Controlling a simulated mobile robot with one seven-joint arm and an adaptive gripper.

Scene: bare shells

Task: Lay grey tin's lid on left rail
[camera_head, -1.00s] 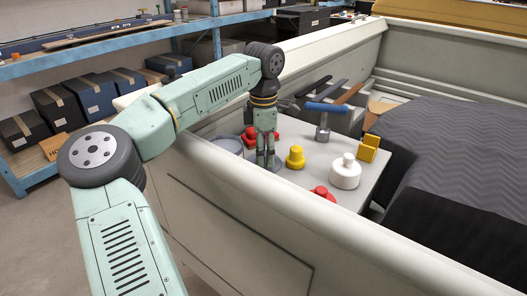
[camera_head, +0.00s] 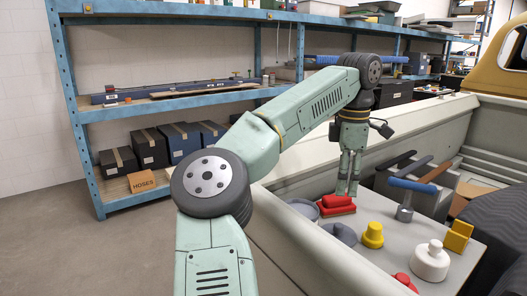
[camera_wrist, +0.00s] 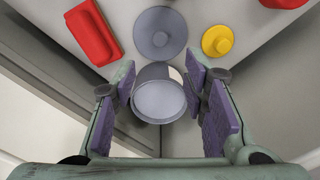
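The grey lid (camera_head: 340,233), a round disc with a knob, lies on the grey board. It also shows at the top of the wrist view (camera_wrist: 160,33). The open grey tin (camera_head: 303,208) stands beside it, and the wrist view shows it between my fingers in the picture (camera_wrist: 160,100), lower down. My gripper (camera_head: 348,190) points down above the board, clear of the lid. In the wrist view my gripper (camera_wrist: 158,75) is open, with nothing held. The pale left rail (camera_head: 310,160) runs behind my gripper along the truck bed's left side; my arm crosses in front of part of it.
On the board are a red block (camera_head: 337,203), a yellow knobbed piece (camera_head: 372,235), a white jar (camera_head: 431,262), a yellow holder (camera_head: 458,236), a red piece (camera_head: 405,280) and a blue-handled tool (camera_head: 407,195). A blue shelf (camera_head: 180,111) stands behind.

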